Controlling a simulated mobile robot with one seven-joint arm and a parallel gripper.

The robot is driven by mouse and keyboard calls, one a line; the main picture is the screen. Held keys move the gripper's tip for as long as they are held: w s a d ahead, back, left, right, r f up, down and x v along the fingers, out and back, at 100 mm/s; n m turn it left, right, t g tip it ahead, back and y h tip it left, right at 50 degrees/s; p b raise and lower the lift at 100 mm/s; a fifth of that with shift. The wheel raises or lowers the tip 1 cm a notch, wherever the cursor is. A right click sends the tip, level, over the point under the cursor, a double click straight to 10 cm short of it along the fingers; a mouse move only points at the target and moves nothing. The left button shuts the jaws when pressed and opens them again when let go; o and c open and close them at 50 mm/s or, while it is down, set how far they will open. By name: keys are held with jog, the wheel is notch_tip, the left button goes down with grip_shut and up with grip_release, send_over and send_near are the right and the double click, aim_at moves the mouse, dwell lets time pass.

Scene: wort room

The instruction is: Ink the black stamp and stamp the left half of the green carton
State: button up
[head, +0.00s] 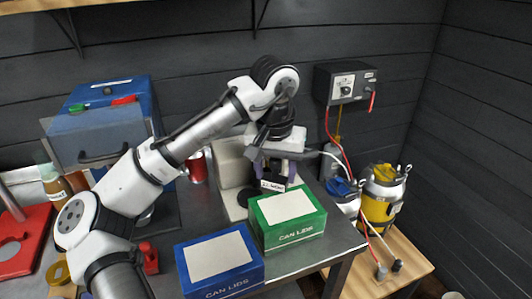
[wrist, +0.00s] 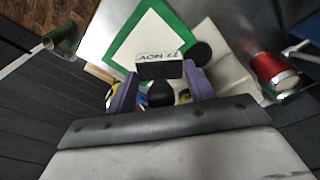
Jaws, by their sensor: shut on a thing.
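The green carton (head: 300,238) stands at the table's right front, with a blank white panel on top. In the head view the stamp is at the carton's back edge; in the wrist view it overlaps the near edge of the carton (wrist: 112,50). I cannot tell whether they touch. The stamp's inking face is hidden.
A blue carton (head: 245,238) stands left of the green one. A black round object (wrist: 201,52) lies near the stamp, by a cream block (wrist: 228,68). A red can (head: 197,168) stands behind. A blue machine (head: 105,115) is left; a yellow canister (head: 383,195) is right.

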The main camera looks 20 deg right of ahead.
aim_at(274, 188)
jog(key=shift+f, duration=0.1)
jog(key=shift+s+f+b, duration=0.1)
jog(key=shift+f+b, duration=0.85)
jog(key=shift+b, duration=0.25)
notch_tip(274, 188, down, 4)
jog(key=b, duration=0.3)
jog(key=shift+r+b, duration=0.1)
jog(key=shift+b, duration=0.3)
jog(key=shift+f, duration=0.65)
dwell(1.3)
notch_tip(274, 188, up, 7)
jog(key=p, duration=0.7)
jog(key=shift+r, duration=0.15)
